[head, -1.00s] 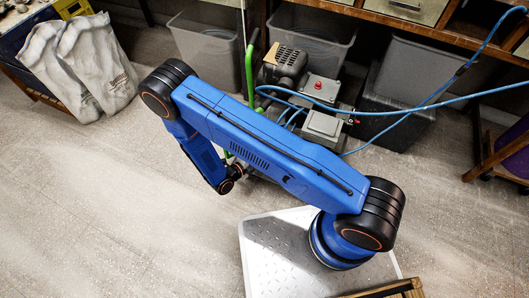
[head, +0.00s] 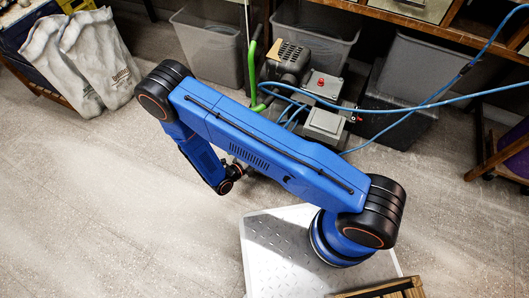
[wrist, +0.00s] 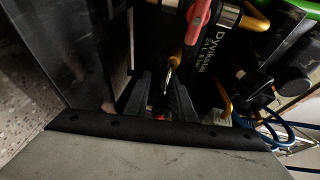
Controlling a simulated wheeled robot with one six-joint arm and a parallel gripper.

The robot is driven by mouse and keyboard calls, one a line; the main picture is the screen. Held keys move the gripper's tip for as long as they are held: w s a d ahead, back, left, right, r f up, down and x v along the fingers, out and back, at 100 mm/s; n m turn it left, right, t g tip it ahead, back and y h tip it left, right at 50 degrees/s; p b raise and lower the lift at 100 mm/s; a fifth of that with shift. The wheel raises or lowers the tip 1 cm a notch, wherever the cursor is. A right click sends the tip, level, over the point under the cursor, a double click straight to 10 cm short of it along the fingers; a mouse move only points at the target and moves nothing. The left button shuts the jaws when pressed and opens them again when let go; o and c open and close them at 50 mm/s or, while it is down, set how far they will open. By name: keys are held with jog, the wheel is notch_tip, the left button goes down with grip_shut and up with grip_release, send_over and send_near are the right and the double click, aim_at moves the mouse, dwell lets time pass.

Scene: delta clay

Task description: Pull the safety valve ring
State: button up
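The compressor (head: 290,55) stands on the floor beyond my arm in the head view. In the wrist view its dark tank (wrist: 225,50) carries lettering. A brass fitting (wrist: 192,38) sits below a red lever (wrist: 199,18). A small metal piece (wrist: 172,66), which may be the safety valve ring, hangs from the fitting close to the tip of my gripper's right finger. My gripper (wrist: 160,85) has its two dark fingers apart, with a gap between them. I cannot tell whether a finger touches the ring. A small red spot shows low between the fingers. In the head view the gripper is hidden.
Blue hoses (head: 410,103) run right from the compressor. Its green handle (head: 251,70) stands at its left. Grey bins (head: 212,45) stand behind, under a wooden bench (head: 400,25). The floor at the left is clear.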

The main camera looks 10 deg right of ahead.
jog(key=v, duration=1.7)
jog(key=shift+a, duration=0.25)
